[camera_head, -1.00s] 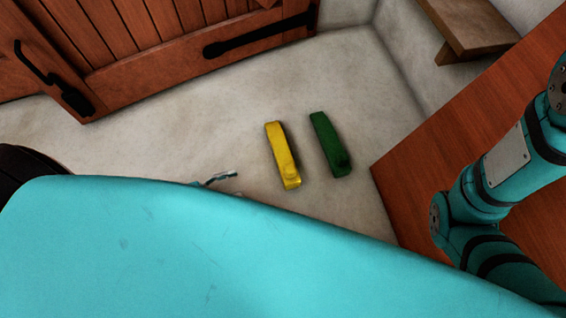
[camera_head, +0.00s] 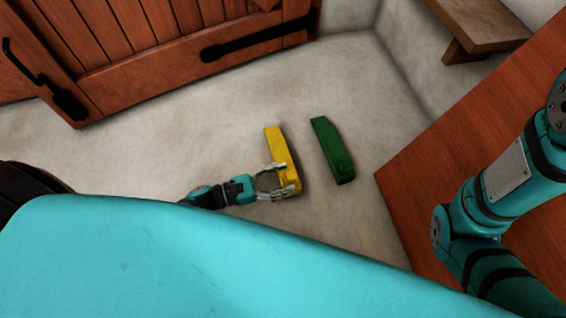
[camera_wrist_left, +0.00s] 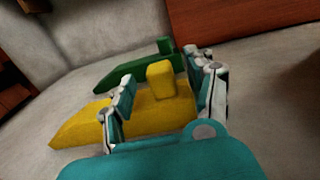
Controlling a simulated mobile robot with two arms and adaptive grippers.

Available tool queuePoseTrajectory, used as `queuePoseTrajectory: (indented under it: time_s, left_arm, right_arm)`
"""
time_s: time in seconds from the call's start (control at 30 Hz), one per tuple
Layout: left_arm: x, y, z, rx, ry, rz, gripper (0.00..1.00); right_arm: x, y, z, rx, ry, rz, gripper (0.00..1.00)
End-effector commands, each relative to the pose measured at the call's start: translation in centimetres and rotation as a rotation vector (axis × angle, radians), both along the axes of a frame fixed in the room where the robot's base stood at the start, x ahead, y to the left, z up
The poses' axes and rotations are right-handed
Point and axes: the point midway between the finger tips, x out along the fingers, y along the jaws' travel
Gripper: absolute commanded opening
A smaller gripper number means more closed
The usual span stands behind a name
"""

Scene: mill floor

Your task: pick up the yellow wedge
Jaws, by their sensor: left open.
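The yellow wedge (camera_head: 277,148) lies on the pale floor, its thin end toward the door. My left gripper (camera_head: 290,178) is open at the wedge's near, thick end, with its fingertips over or beside that end. In the left wrist view the yellow wedge (camera_wrist_left: 152,112) lies across and beyond the open fingers of the left gripper (camera_wrist_left: 168,88), and its raised block shows between them. I cannot tell whether the fingers touch it. My right gripper is not in view.
A green wedge (camera_head: 331,150) lies just right of the yellow one and also shows in the left wrist view (camera_wrist_left: 130,72). A wooden door (camera_head: 150,50) is at the back. A reddish wooden surface (camera_head: 460,130) stands at right, and a small bench (camera_head: 480,22) behind it.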

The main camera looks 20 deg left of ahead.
Motion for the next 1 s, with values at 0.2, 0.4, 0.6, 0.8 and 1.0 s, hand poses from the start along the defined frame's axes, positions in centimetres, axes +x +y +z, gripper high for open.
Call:
queuePoseTrajectory:
  time_s: [0.2, 0.4, 0.6, 0.8, 1.0]
  left_arm:
    - [1.5, -2.0, -0.2, -0.001, -0.001, 0.0, 0.56]
    - [1.6, -2.1, 0.0, 0.0, 0.0, 0.001, 0.56]
    - [1.6, -2.1, 0.0, 0.0, 0.0, 0.001, 0.35]
    - [1.5, -2.1, 0.0, 0.0, 0.0, 0.001, 0.09]
    - [1.6, -2.1, 0.0, 0.0, -0.001, 0.0, 0.0]
  right_arm:
    - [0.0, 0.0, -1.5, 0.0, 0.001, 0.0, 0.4]
    - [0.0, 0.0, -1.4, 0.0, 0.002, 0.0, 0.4]
    - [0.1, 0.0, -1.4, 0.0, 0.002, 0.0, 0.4]
    - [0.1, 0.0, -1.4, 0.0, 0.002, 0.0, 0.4]
    - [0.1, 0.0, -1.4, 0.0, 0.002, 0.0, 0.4]
